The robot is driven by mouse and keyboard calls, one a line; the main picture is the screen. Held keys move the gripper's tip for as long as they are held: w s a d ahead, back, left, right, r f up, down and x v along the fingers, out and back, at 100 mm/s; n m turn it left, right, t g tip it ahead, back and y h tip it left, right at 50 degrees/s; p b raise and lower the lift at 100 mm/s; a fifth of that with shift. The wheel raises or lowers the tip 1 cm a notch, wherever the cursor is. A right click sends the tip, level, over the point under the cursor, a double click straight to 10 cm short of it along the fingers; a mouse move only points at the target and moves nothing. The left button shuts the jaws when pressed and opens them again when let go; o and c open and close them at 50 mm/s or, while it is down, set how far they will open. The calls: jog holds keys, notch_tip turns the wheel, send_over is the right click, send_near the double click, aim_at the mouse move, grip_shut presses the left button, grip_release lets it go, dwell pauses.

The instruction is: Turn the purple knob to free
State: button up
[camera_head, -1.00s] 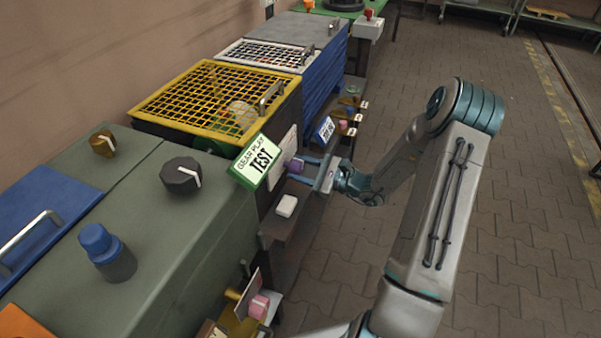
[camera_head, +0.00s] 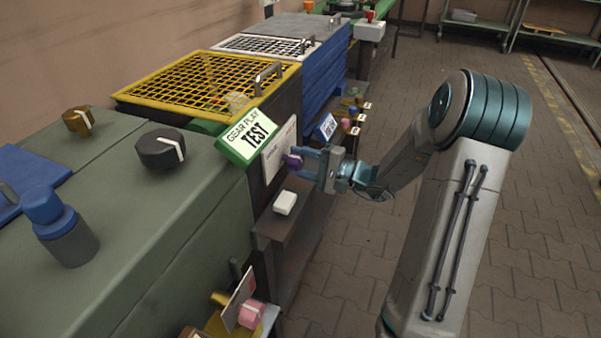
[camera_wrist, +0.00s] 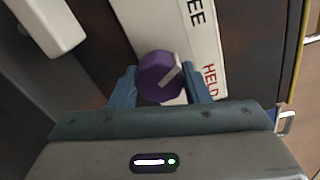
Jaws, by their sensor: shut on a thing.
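The purple knob (camera_head: 292,161) sits on a white label plate (camera_head: 277,150) on the front of the dark box below the green TEST sign. My gripper (camera_head: 302,162) reaches it from the right. In the wrist view the purple knob (camera_wrist: 158,76) lies between the two blue fingers of my gripper (camera_wrist: 160,88), which are shut on its sides. Its white pointer line slants up and right. The plate (camera_wrist: 184,40) shows "EE" at the top, the rest of that word cut off, and "HELD" at the right of the knob.
A pink knob (camera_head: 251,314) is lower down in front. The TEST sign (camera_head: 247,137) stands above. Open paved floor (camera_head: 345,260) lies to the right.

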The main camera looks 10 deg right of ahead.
jog(key=shift+f+n+b, duration=0.15)
jog(key=shift+n+b, duration=0.95)
jog(key=shift+b, duration=0.15)
jog(key=o, duration=1)
jog(key=shift+d, duration=0.1)
jog(key=p+v, duration=0.2)
jog(key=v, duration=1.1)
jog(key=shift+s+d, duration=0.3)
